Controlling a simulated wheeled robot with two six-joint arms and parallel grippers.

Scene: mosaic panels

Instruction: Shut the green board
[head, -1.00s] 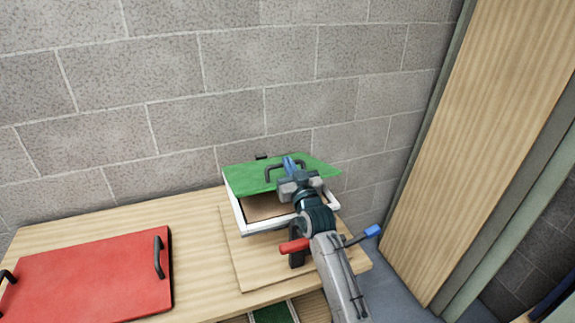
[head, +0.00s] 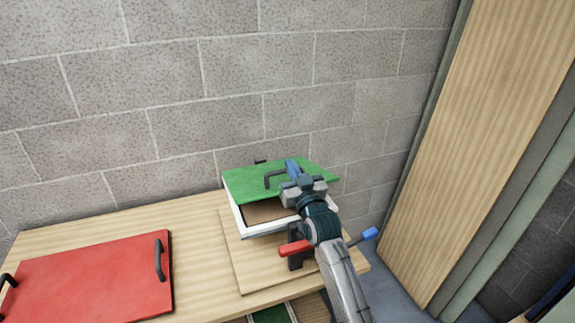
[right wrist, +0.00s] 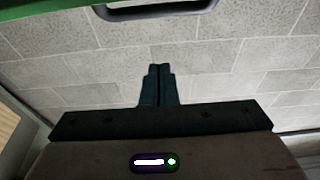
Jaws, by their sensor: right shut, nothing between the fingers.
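The green board (head: 250,184) is a lid with a dark handle (head: 269,180) on top. It is partly raised over a white-rimmed box (head: 238,217) with a brown inside, tilted with a gap at its front. My right gripper (head: 291,167) is shut and empty, with its blue fingers over the board beside the handle. Whether they touch the board I cannot tell. In the right wrist view the closed fingers (right wrist: 158,84) point toward the wall, and the green board (right wrist: 40,12) and handle (right wrist: 150,10) show at the top edge. My left gripper is not in view.
A red board (head: 90,280) with dark handles lies on the wooden table (head: 195,225) at the left. A grey block wall (head: 190,90) stands behind. A tall wooden panel (head: 475,140) stands at the right. Part of the table between the boards is clear.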

